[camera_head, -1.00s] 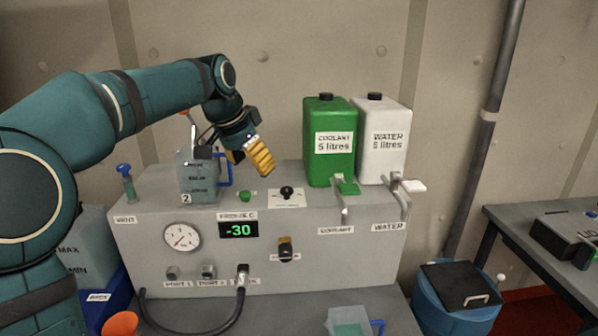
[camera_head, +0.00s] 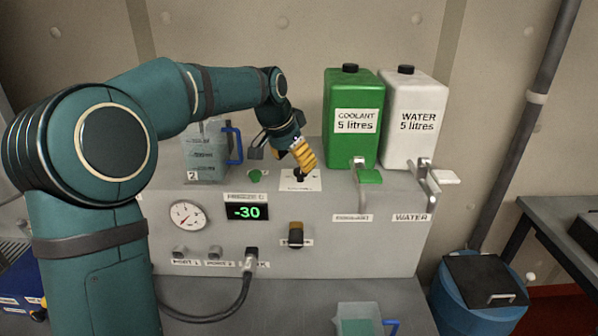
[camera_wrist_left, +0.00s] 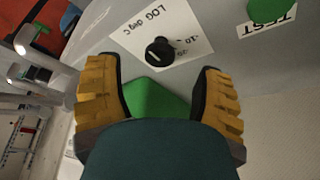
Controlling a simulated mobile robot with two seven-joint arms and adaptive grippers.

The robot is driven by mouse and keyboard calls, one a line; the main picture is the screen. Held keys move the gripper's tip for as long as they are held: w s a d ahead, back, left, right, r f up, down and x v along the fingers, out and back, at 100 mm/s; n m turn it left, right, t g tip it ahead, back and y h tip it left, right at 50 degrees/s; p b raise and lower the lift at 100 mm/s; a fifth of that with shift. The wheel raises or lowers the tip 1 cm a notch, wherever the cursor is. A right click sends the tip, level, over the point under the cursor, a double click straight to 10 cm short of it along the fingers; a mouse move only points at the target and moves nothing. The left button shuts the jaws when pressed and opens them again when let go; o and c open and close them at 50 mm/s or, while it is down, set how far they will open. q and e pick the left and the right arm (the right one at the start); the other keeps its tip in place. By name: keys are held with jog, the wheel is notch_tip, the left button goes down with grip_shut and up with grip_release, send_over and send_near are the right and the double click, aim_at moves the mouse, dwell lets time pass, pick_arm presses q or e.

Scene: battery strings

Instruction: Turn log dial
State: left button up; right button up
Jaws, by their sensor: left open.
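The log dial is a black knob (camera_head: 299,177) on a white label plate on top of the grey bench unit. In the left wrist view the knob (camera_wrist_left: 159,52) has a pale pointer line, and its plate (camera_wrist_left: 150,30) reads "LOG deg C" with small scale marks. My left gripper (camera_head: 303,155) has yellow fingers and is just above the dial, partly covering it in the head view. In the left wrist view its fingers (camera_wrist_left: 158,74) are spread, with the knob seen between and just beyond the tips. Contact is not visible. My right gripper is not in view.
A green coolant container (camera_head: 351,145) and a white water container (camera_head: 412,140) stand right of the dial, with taps in front. A clear jug (camera_head: 205,158) with a blue handle stands left. A green TEST button (camera_head: 255,175) is close by. The display (camera_head: 247,212) reads -30.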

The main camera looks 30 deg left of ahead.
aim_at(299, 171)
pick_arm(q)
jog(key=shift+x, duration=2)
jog(key=shift+o, duration=0.2)
grip_shut()
